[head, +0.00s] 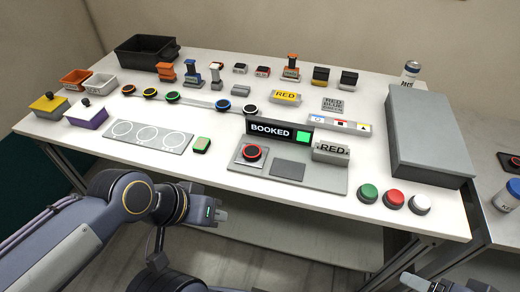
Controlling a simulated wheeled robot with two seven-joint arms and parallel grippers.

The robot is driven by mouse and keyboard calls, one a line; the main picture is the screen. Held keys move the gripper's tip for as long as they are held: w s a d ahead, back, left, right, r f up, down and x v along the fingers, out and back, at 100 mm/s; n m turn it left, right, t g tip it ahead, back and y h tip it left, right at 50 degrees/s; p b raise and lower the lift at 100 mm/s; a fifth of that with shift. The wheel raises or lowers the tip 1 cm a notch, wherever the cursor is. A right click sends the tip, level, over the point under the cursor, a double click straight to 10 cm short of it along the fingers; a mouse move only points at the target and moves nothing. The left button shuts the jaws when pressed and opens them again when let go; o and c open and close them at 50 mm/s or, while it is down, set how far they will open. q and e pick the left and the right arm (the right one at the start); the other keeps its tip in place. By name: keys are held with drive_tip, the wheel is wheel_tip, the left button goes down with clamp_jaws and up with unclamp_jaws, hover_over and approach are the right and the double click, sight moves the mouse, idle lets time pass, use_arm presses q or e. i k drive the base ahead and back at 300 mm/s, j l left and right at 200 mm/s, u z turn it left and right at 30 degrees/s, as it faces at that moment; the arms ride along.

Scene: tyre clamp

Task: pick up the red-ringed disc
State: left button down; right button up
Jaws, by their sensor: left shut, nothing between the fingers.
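A black disc with a red ring (252,152) lies on the left square of a grey station plate (305,186), in front of the sign reading BOOKED (270,130). Several other dark discs with coloured rings stand in a row behind: orange (128,90), yellow (150,93), green (172,97), blue (223,105) and one at the right end (250,109) whose ring colour is hard to tell. My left gripper (222,215) is shut and empty near the table's front edge, apart from the disc. Only a bit of my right gripper (416,283) shows at the bottom edge.
A block reading RED (331,150) stands on the plate's right. Green (368,193), red (394,199) and white (419,204) buttons sit at the front right. A large grey box (428,140) fills the right side.

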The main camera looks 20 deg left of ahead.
sight(251, 152)
drive_tip(key=i+l+u, duration=0.2)
drive_tip(key=l, duration=0.15)
drive_tip(key=l+u, duration=0.25)
drive_tip(key=l, duration=0.15)
drive_tip(key=i+l+u, duration=0.2)
drive_tip(key=l, duration=0.2)
drive_tip(key=j+u, duration=0.15)
drive_tip(key=u, duration=0.3)
drive_tip(key=i+j+u, duration=0.1)
drive_tip(key=u, duration=0.35)
drive_tip(key=i+j+u, duration=0.1)
drive_tip(key=u, duration=0.35)
drive_tip(key=i+u, duration=0.15)
drive_tip(key=u, duration=0.35)
